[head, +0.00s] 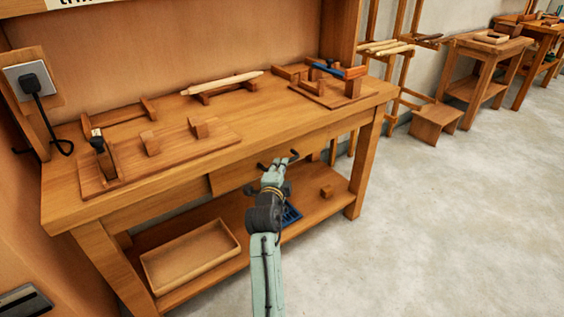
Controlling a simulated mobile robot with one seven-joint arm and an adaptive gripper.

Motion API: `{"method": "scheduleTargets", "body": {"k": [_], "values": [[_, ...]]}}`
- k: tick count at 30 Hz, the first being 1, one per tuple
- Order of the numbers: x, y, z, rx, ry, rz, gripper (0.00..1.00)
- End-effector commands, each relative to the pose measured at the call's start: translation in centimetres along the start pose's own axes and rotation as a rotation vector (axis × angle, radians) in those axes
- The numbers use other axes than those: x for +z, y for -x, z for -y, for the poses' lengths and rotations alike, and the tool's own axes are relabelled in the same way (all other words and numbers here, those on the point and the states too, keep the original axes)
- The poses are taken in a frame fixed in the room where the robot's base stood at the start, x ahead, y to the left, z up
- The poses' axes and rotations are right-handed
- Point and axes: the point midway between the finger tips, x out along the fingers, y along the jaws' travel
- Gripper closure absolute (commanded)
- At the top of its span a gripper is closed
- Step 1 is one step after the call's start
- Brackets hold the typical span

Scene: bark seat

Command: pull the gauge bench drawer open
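The gauge bench (265,118) is a wooden table standing against the back panel. Its drawer front (230,178) is a plain wooden board under the front edge of the top, and it looks closed. My arm reaches up from the bottom of the head view. My gripper (279,161) is in front of the right part of the drawer front, its dark fingers spread apart with nothing visible between them. The gripper and wrist cover part of the drawer front. I see no handle, and I cannot tell whether the fingers touch the drawer.
Wooden jigs (150,150) and a pale turned rod (222,83) sit on the bench top. The lower shelf holds a shallow wooden tray (190,257), a blue item (292,215) and a small block (327,191). Open floor (450,220) lies to the right.

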Motion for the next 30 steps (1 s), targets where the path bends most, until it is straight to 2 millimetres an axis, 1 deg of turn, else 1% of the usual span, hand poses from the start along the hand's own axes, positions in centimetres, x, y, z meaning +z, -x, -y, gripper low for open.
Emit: {"method": "scheduleTargets", "body": {"k": [1,3,6,10,17,26,30], "values": [[0.0,-0.8,0.2,0.0,0.0,0.0,0.8],[0.0,-1.7,0.1,0.001,0.001,0.001,0.8],[0.1,-2.5,0.1,-0.001,0.001,0.001,0.8],[0.1,-3.0,0.0,-0.001,0.002,0.001,0.8],[0.1,-3.0,0.0,-0.001,0.002,0.001,0.8],[0.1,-3.0,0.0,-0.001,0.001,0.001,1.0],[0.1,-3.0,0.0,-0.001,0.001,0.001,1.0]]}}
